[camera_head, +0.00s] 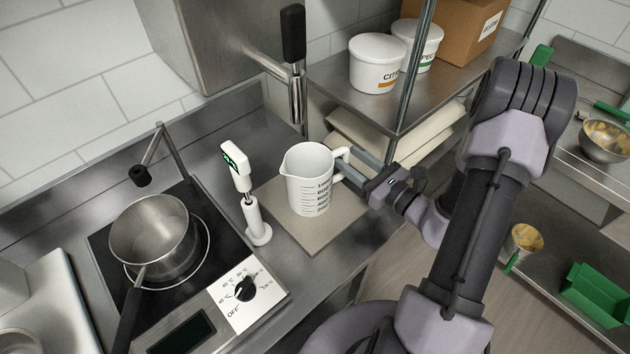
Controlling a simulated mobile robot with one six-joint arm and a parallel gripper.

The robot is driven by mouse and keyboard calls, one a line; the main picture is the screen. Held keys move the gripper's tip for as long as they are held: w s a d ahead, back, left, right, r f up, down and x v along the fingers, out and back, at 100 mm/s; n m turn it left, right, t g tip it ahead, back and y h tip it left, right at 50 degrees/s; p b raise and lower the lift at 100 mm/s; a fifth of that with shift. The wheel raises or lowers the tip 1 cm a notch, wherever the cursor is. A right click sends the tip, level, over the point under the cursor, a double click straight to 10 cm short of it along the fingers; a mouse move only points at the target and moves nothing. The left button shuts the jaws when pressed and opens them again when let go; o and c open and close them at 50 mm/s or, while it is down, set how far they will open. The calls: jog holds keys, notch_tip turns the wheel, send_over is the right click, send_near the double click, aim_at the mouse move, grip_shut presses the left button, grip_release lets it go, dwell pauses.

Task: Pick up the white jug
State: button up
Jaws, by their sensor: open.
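The white jug (309,182) stands upright on a beige mat (318,238) on the steel counter. It has dark measuring marks on its front, a spout at the left and a handle (343,158) at the right. My gripper (352,165) is at the handle, coming in from the right with its jaws open. One finger shows close to the handle; the other is hard to make out. I cannot tell whether the fingers touch the handle.
A white thermometer on a stand (248,195) is left of the jug. A saucepan (155,236) sits on a hotplate farther left. A black-handled lever (293,50) hangs behind the jug. A steel shelf with white tubs (377,63) and its post (413,70) are behind my gripper.

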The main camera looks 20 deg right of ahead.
jog(key=x, duration=0.5)
jog(key=shift+w+r+b, duration=0.1)
jog(key=shift+w+b, duration=0.05)
jog(key=shift+b, duration=0.25)
grip_shut()
dwell(0.9)
